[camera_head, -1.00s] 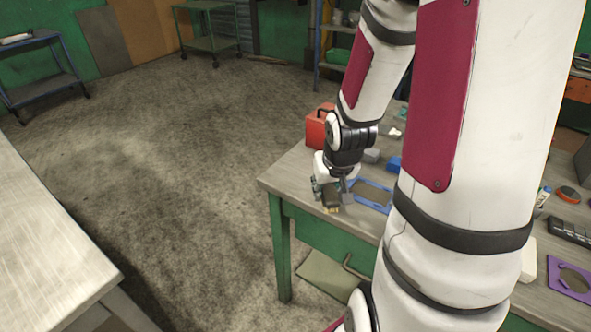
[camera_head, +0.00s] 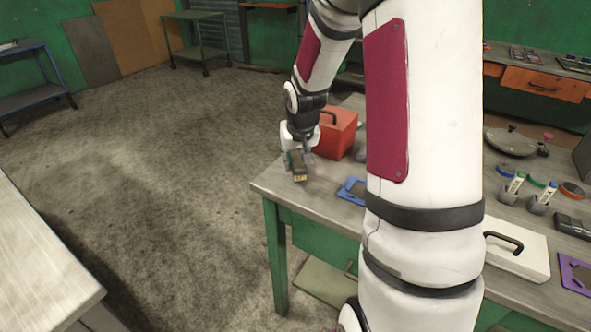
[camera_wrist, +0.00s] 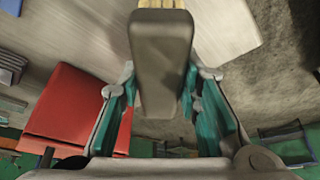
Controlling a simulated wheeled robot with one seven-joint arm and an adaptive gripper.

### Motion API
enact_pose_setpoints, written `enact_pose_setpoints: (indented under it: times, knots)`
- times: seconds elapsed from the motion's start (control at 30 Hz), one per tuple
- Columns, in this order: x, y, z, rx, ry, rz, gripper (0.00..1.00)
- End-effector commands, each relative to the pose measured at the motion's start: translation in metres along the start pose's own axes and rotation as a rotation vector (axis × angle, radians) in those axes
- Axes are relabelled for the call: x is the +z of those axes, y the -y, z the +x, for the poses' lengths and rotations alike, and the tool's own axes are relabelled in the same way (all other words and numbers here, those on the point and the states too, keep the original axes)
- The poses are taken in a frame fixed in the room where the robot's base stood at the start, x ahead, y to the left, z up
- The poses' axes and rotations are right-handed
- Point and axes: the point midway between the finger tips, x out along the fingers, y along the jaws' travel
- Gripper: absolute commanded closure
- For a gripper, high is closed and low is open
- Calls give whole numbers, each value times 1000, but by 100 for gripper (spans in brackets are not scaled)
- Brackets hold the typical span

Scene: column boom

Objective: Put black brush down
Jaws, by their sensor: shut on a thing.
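My gripper (camera_head: 300,158) is shut on the black brush (camera_head: 299,171), near the table's left edge in the head view. The brush has a dark body and a pale yellowish end that points down toward the tabletop. In the wrist view, the dark brush body (camera_wrist: 162,55) lies between my teal fingers, with its pale end at the top edge. I cannot tell whether the brush touches the table (camera_head: 300,197).
A red box (camera_head: 337,132) with a black handle stands close behind and right of my gripper. A blue frame (camera_head: 350,190) lies to the right. Bare tabletop lies in front, and the table's left edge is close. A white case (camera_head: 515,250) is farther right.

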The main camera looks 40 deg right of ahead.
Motion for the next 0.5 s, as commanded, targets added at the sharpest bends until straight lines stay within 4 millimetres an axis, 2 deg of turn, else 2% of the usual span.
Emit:
enact_pose_setpoints:
  times: [0.27, 0.5]
  knots:
    - [13, 0, 30, 0, 4, 0, 95]
    - [14, 0, 32, 0, 0, 0, 95]
